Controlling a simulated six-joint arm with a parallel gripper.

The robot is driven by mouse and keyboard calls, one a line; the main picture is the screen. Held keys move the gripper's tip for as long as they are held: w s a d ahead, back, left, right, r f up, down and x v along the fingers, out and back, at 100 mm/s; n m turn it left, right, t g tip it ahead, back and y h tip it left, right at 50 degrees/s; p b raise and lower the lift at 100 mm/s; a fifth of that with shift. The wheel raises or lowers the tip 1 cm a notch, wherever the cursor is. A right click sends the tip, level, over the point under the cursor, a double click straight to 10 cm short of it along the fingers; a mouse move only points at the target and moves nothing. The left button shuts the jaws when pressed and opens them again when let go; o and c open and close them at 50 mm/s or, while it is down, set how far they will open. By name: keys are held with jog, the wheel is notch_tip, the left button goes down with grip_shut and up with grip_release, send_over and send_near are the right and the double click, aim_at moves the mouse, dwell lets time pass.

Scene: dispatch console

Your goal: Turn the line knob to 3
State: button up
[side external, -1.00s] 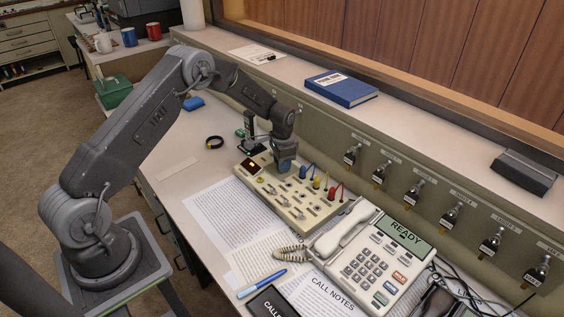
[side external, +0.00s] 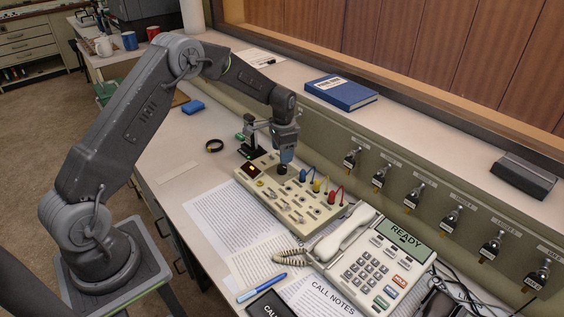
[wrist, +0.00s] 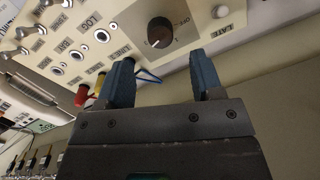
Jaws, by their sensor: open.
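A cream switch panel (side external: 262,192) lies on the desk. In the wrist view, a dark round knob (wrist: 160,31) stands on the panel with a short white mark near its lower edge. My gripper (wrist: 165,68) has two blue fingers, spread apart and empty. The knob lies beyond the fingertips, between their lines, and neither finger touches it. In the side view my gripper (side external: 283,160) points down just above the knob (side external: 282,169), at the panel's back edge.
Blue, yellow and red plugs (side external: 317,185) with cables stand beside the knob. Several toggle switches (side external: 283,205) line the panel. A small black stand (side external: 252,148) is close to my gripper's left. A telephone (side external: 375,262) sits to the right, papers (side external: 225,215) in front.

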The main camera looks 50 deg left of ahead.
notch_tip(320, 180, up, 8)
jog(key=shift+d+f, duration=0.2)
notch_tip(320, 180, up, 9)
jog(key=t, duration=0.1)
send_over(283, 168)
jog(key=s+d, duration=0.4)
jog(key=s+d+r+n+t, duration=0.2)
jog(key=s+d+r, duration=0.2)
jog(key=s+r, duration=0.35)
jog(key=s+d+n+t, duration=0.1)
jog(key=s+d, duration=0.2)
jog(key=s, duration=0.7)
jog(key=s+d+n+t, duration=0.1)
jog(key=s+d, duration=0.2)
jog(key=s, duration=0.7)
jog(key=shift+s+r+h, duration=0.25)
jog(key=shift+s+h, duration=0.05)
jog(key=shift+s, duration=0.05)
